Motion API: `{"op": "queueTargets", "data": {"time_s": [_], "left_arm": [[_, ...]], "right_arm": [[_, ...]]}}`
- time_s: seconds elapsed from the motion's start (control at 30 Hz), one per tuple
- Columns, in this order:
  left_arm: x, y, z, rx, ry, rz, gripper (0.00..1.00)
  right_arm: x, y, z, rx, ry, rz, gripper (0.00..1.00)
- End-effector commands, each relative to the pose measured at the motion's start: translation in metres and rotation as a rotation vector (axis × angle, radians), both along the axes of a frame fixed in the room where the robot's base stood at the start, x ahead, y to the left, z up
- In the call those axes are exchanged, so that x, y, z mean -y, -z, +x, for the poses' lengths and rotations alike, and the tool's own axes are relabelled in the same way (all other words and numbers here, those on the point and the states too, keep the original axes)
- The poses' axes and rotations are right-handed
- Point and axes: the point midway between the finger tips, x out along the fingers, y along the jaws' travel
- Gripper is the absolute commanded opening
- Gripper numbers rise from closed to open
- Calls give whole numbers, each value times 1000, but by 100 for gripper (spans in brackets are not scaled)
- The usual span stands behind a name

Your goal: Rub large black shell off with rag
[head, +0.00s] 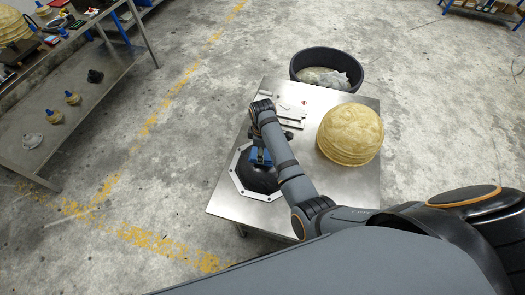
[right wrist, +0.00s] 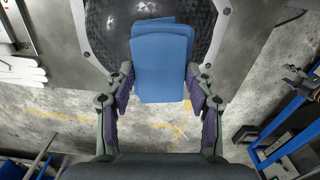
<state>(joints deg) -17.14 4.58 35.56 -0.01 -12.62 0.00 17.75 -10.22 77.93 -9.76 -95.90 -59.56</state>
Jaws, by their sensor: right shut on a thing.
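The large black shell (head: 262,182) is a dark dome inside a white octagonal frame (head: 239,183) on the metal table. It also shows at the top of the right wrist view (right wrist: 108,28), glossy and textured. My right gripper (right wrist: 163,88) is shut on a folded blue rag (right wrist: 162,62), with a finger on each side of it. The rag (head: 261,157) lies over the shell's upper part in the head view; whether it touches is hard to tell. My right arm hides part of the shell and table. My left gripper is in neither view.
A stack of yellowish domed shells (head: 350,132) stands on the metal table (head: 365,187), right of my arm. White and metal items (head: 291,116) lie near its back. A black bin (head: 327,62) stands behind. A cluttered workbench (head: 75,75) is at left; the floor between is clear.

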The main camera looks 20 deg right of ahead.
Motion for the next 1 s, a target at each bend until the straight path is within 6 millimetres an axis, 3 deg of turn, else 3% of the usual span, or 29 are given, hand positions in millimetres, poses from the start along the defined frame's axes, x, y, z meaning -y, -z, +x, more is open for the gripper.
{"op": "queueTargets", "data": {"time_s": [1.0], "left_arm": [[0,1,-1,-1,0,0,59]], "right_arm": [[0,12,0,0,0,0,18]]}}
